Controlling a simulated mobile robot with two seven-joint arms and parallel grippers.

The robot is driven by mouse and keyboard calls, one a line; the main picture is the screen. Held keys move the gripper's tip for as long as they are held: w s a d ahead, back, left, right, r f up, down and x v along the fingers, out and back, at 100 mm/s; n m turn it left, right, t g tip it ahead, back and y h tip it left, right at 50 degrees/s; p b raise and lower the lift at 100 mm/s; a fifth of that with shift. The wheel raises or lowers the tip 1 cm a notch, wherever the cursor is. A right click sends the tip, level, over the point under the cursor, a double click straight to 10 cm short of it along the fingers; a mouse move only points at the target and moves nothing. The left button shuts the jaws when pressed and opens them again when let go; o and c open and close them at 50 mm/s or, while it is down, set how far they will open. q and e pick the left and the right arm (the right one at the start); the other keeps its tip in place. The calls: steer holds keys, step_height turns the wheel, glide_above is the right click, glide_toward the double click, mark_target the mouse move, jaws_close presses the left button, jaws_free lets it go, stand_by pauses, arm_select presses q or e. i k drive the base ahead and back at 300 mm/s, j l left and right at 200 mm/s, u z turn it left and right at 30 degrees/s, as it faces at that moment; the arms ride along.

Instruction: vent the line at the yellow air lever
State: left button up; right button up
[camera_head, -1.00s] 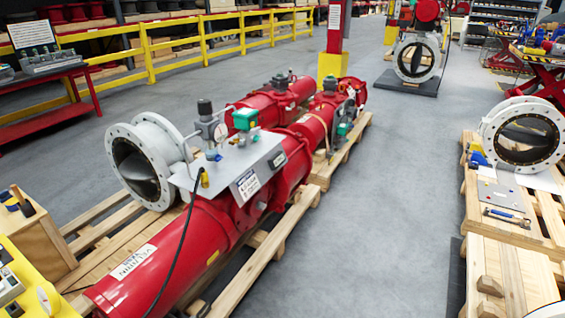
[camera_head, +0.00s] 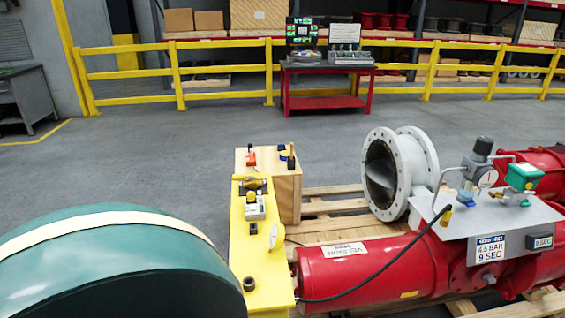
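The red valve actuator (camera_head: 375,268) lies on a wooden pallet at the right. A grey panel (camera_head: 480,222) sits on top of it, with a gauge (camera_head: 488,178), a dark-capped regulator and a green-and-white unit (camera_head: 522,176). A small yellow fitting (camera_head: 446,216), possibly the air lever, stands at the panel's left edge where a black hose (camera_head: 385,277) meets it. It is too small to tell its position. A white label (camera_head: 490,248) on the front reads 4.5 bar, 9 sec. Neither of my grippers is in view.
A white flanged valve body (camera_head: 396,175) stands behind the actuator. A yellow bench (camera_head: 262,275) with small tools adjoins a wooden box (camera_head: 287,195). A large green rounded object (camera_head: 110,265) fills the lower left. A red table (camera_head: 325,101) stands by the yellow railing; the floor before it is clear.

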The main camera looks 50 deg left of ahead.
mark_target(235, 178)
steer(key=u, duration=2)
steer(key=i+j+z, duration=0.1)
steer(key=z, duration=0.35)
steer(key=j+z, duration=0.15)
steer(key=z, duration=0.3)
steer(key=i+j+z, duration=0.1)
steer(key=z, duration=0.35)
steer(key=j+z, duration=0.3)
steer(key=j, duration=0.25)
steer(key=j+z, duration=0.25)
steer(key=j, duration=0.3)
steer(key=j+z, duration=0.1)
steer(key=j, duration=0.45)
steer(key=k+j+z, duration=0.1)
steer(key=j, duration=0.95)
steer(key=k+j+z, duration=0.15)
steer(key=j, duration=1.25)
